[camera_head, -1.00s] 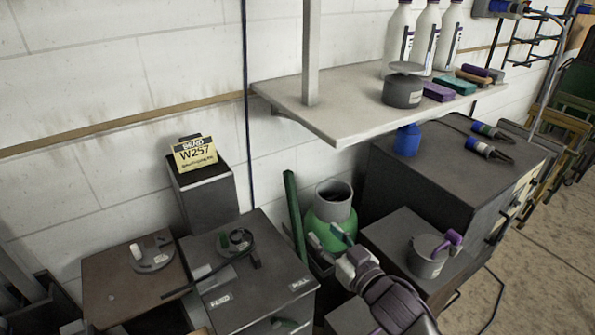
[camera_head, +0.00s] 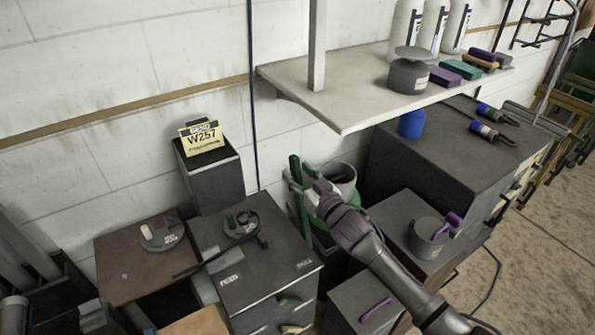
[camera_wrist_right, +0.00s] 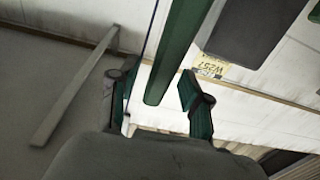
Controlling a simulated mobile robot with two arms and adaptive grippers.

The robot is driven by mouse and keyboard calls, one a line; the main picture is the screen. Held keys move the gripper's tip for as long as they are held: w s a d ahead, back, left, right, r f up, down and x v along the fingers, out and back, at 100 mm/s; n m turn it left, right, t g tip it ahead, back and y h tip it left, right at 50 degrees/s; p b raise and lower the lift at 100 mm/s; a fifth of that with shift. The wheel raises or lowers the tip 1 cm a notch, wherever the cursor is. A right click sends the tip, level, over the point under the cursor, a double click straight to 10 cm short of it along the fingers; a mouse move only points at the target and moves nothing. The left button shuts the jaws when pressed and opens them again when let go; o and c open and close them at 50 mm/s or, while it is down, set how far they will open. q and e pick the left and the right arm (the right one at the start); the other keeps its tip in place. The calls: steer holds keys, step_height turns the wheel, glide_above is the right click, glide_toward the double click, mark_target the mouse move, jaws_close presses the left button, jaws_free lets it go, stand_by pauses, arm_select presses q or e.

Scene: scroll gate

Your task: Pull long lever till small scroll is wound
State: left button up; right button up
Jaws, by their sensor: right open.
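A long green bar, likely the long lever, stands beside the dark box labelled FEED and PULL (camera_head: 262,262). In the right wrist view the green bar (camera_wrist_right: 180,50) passes between the two spread fingers of my right gripper (camera_wrist_right: 157,90). In the head view my right gripper (camera_head: 298,178) is at the bar's upper part, open; contact cannot be told. On the FEED/PULL box sits a round disc (camera_head: 240,224) with green pieces and a dark strip. Another disc (camera_head: 161,233) with a white peg is on the brown table at left. Which is the small scroll is unclear.
A shelf (camera_head: 350,105) overhangs at the upper right. A green and grey container (camera_head: 342,178) stands just behind my right gripper. A grey mug (camera_head: 428,238) is on the low cabinet to the right. A dark box with a W257 card (camera_head: 202,138) stands behind.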

steer(key=shift+w+a, duration=0.25)
steer(key=shift+w, duration=0.05)
steer(key=shift+c, duration=0.3)
jaws_close()
